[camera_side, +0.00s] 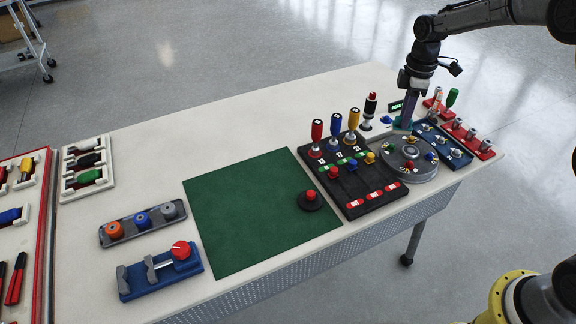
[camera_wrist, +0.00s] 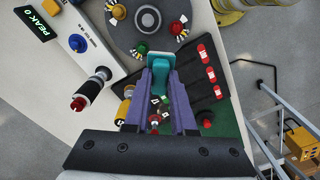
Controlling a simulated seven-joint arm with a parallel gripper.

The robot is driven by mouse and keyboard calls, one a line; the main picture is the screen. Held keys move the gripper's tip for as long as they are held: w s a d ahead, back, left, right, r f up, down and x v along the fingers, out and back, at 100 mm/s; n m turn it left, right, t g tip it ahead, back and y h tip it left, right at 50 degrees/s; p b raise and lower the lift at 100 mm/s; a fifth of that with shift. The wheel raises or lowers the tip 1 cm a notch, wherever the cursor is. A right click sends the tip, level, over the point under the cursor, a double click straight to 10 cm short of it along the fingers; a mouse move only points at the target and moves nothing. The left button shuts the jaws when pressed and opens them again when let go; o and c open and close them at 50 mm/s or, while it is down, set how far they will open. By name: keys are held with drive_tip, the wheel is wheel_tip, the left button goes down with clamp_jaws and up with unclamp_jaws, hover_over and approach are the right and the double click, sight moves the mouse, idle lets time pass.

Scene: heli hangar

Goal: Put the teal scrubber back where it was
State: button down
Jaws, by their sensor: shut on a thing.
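The teal scrubber (camera_wrist: 161,66) is a teal block with a rounded edge, held between the purple fingers of my gripper (camera_wrist: 163,78) in the wrist view. In the side view, my gripper (camera_side: 405,116) points down at the far right part of the table, behind the round turntable (camera_side: 409,158). A bit of teal (camera_side: 398,123) shows at its fingertips. The turntable (camera_wrist: 148,22) is at the top of the wrist view, with small coloured pieces around it. I cannot tell how high the scrubber is above the table. Its former place is not identifiable in these views.
A black rack (camera_side: 352,186) with upright red, blue and yellow handles stands left of the turntable. A black-and-red tool (camera_side: 370,108) stands behind it. A blue tray (camera_side: 442,143) and a red rack (camera_side: 468,136) are at the right. The green mat (camera_side: 250,210) is mostly clear.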

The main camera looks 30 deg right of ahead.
drive_tip(key=a+n, duration=0.7)
drive_tip(key=a, duration=1.7)
drive_tip(key=w+a+f, duration=0.1)
drive_tip(key=w+f, duration=0.2)
drive_tip(key=w, duration=0.1)
drive_tip(key=w+a+f, duration=0.1)
drive_tip(key=w+f, duration=0.2)
drive_tip(key=w, duration=0.1)
drive_tip(key=w+a+f, duration=0.2)
drive_tip(key=w+f, duration=0.1)
drive_tip(key=w, duration=0.1)
drive_tip(key=shift+w+f, duration=0.1)
drive_tip(key=shift+f, duration=1.65)
drive_tip(key=c, duration=0.7)
unclamp_jaws()
drive_tip(key=shift+f, duration=0.15)
drive_tip(key=shift+c, duration=0.2)
